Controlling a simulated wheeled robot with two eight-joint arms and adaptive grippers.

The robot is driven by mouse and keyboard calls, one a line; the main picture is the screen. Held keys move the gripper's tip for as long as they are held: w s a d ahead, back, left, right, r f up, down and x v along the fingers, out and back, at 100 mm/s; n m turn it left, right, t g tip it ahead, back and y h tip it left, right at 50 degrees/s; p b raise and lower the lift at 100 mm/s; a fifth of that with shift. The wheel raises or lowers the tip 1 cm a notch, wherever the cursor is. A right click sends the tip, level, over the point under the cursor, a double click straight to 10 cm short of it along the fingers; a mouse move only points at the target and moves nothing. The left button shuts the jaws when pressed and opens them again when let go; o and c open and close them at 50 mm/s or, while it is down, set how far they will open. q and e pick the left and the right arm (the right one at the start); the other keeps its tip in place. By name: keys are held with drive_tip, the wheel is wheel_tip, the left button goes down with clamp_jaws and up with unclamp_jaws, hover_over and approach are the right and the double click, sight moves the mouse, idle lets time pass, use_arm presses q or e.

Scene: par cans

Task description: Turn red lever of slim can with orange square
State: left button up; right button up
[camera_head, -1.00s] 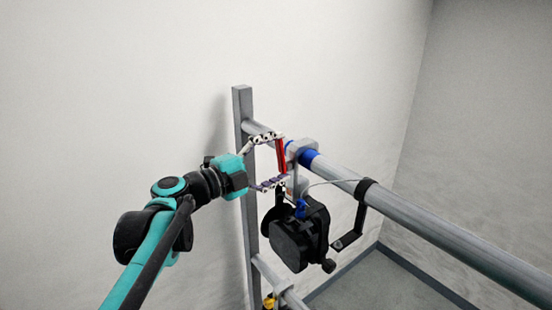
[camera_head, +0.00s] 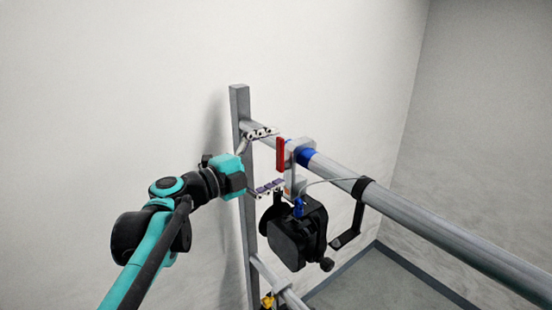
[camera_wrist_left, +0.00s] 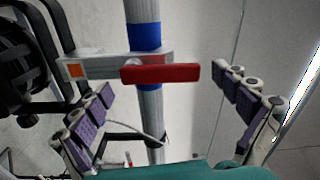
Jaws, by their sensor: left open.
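The red lever (camera_head: 281,154) sits on a grey clamp (camera_head: 300,148) around the upper horizontal pipe. In the left wrist view the red lever (camera_wrist_left: 160,73) lies crosswise over the pipe, and the clamp bears an orange square (camera_wrist_left: 75,70). The black can (camera_head: 298,232) hangs below the clamp. My left gripper (camera_head: 272,160) is open, with one finger above and one below the lever in the head view. In the left wrist view the open fingers (camera_wrist_left: 168,95) stand apart on either side, not visibly touching the lever. My right gripper is not in view.
The grey pipe (camera_head: 430,230) runs to the lower right, with blue bands (camera_head: 306,156) by the clamp. A grey upright post (camera_head: 240,110) stands behind my left gripper.

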use_arm(q)
drive_tip(key=shift+a, duration=0.15)
drive_tip(key=v, duration=1.1)
drive_tip(key=shift+s+a, duration=0.25)
drive_tip(key=shift+s, duration=0.05)
drive_tip(key=shift+f, duration=0.1)
drive_tip(key=s+f+n+g+y+b, duration=0.15)
drive_tip(key=s+f+n+b, duration=0.35)
drive_tip(key=f, duration=0.7)
drive_tip(key=s+f+n+g+y+b, duration=0.1)
drive_tip(key=f+n+y+b, duration=0.2)
drive_tip(key=f+b, duration=0.65)
drive_tip(key=s+f+n+g+y+b, duration=0.1)
drive_tip(key=s+f+n+y+b, duration=0.2)
drive_tip(key=f, duration=1.2)
drive_tip(key=s+a+f+n+y+b, duration=0.2)
drive_tip(key=f+n+b, duration=0.3)
drive_tip(key=f, duration=0.4)
drive_tip(key=s+a+f+n+y+b, duration=0.2)
drive_tip(key=s+a+f+n+b, duration=0.1)
drive_tip(key=f, duration=0.7)
drive_tip(key=s+a+f+n+y+b, duration=0.2)
drive_tip(key=a+f+n+b, duration=0.3)
drive_tip(key=f, duration=0.5)
drive_tip(key=n+y+b, duration=0.1)
drive_tip(key=n+b, duration=0.1)
drive_tip(key=b, duration=0.1)
drive_tip(key=shift+s+n, duration=0.15)
drive_tip(key=shift+n, duration=0.25)
